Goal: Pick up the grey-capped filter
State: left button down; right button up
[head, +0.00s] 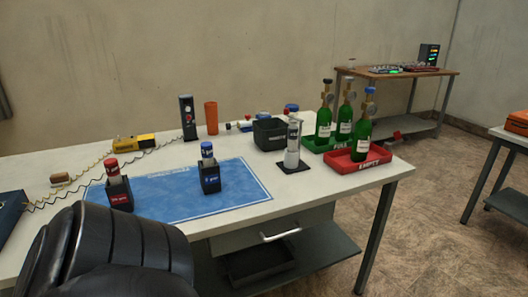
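I cannot clearly make out a grey-capped filter in the head view. A red-capped cylinder (112,171) stands in a dark holder (119,195) at the left of the table. A blue-capped cylinder (207,152) stands in a similar holder (210,180) on the blue mat. A clear and white upright device (292,150) stands on a black base right of the mat. Small white and blue parts (244,125) lie behind the mat, too small to tell apart. Neither gripper is in view.
A black bin (269,134) stands at the back of the table (335,181). Green bottles (324,122) stand in the green tray (315,149) and red tray (342,169) at right. The blue mat (160,203) has free room. A large black padded shape covers the lower left.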

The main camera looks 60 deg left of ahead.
aim_at(293, 130)
jog(key=u, duration=1.9)
